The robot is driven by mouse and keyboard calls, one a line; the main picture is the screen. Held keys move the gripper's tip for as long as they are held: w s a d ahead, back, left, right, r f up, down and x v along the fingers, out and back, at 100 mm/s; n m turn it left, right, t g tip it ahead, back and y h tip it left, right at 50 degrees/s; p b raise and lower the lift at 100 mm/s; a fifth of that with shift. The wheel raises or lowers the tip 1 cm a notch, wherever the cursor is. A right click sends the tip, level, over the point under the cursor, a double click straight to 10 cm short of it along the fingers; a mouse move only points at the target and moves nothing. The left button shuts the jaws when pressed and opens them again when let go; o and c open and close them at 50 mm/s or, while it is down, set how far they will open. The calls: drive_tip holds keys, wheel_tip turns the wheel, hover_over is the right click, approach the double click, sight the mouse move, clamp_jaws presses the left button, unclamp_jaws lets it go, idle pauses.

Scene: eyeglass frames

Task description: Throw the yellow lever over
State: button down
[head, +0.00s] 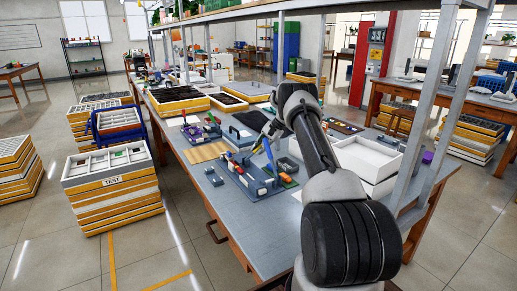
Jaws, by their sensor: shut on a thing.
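My arm reaches over the workbench (205,170), and my gripper (265,133) points down at a blue-grey fixture board (240,185). The yellow lever (258,141) shows as a small slanted yellow piece right at the fingertips. My gripper is shut on it, though the contact is small and partly hidden by the arm. A blue lever (268,150) stands tilted just to the right of it. Small red, blue and white fixture parts sit on the board below.
Green and orange pieces (287,180) lie at the board's right edge. White trays (365,160) stand right of my arm. A wooden pad (207,152) lies to the left. Parts trays (180,100) fill the bench behind, under a shelf on posts.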

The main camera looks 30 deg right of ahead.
drive_tip(key=shift+d, duration=0.1)
idle(0.3)
drive_tip(key=c, duration=1.3)
unclamp_jaws()
drive_tip(key=shift+c, duration=0.2)
drive_tip(key=v, duration=1.2)
